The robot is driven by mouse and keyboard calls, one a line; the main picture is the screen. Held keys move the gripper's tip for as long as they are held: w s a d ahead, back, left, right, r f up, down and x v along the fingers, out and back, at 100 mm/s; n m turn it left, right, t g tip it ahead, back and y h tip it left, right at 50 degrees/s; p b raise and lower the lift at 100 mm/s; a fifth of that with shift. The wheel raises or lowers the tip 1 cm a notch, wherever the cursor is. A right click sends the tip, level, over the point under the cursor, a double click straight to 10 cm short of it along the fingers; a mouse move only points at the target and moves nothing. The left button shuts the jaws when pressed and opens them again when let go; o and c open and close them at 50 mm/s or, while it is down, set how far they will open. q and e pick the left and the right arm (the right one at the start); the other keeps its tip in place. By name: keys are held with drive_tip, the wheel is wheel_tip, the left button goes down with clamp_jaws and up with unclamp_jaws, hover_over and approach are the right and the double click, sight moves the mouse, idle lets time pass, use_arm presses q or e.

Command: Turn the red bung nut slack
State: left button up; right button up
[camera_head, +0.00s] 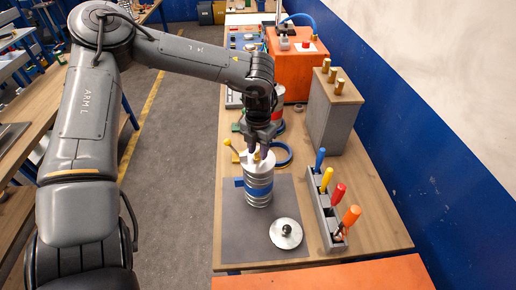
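My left gripper (261,151) points down over the top of a ribbed silver duct (258,194) with a blue band. Its fingertips are at the duct's pale top, around a small yellowish piece (256,157); whether they grip it is too small to tell. A yellow-knobbed lever (229,144) sticks out up and left of the duct top. I cannot make out a red bung nut on the duct; the gripper covers part of the top. A red and white cylinder (279,103) stands behind the gripper, partly hidden. My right gripper is out of view.
A metal disc with a dark knob (286,234) lies on the grey mat (236,240). A grey rack (325,210) of coloured-handled tools stands right. Behind are a blue ring (289,154), a grey box with brass posts (334,115) and an orange box (295,65).

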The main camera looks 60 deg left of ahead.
use_arm(q)
drive_tip(key=shift+c, duration=0.3)
clamp_jaws()
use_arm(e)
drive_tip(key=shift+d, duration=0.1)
use_arm(q)
drive_tip(key=shift+f+n+b, duration=0.15)
drive_tip(key=shift+n+b, duration=0.6)
drive_tip(key=shift+n, duration=0.35)
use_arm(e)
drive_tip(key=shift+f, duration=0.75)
use_arm(q)
drive_tip(key=n, duration=0.2)
drive_tip(key=shift+n+b, duration=0.3)
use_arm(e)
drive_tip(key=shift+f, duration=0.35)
use_arm(q)
drive_tip(key=shift+o, duration=0.3)
unclamp_jaws()
drive_tip(key=shift+r, duration=0.2)
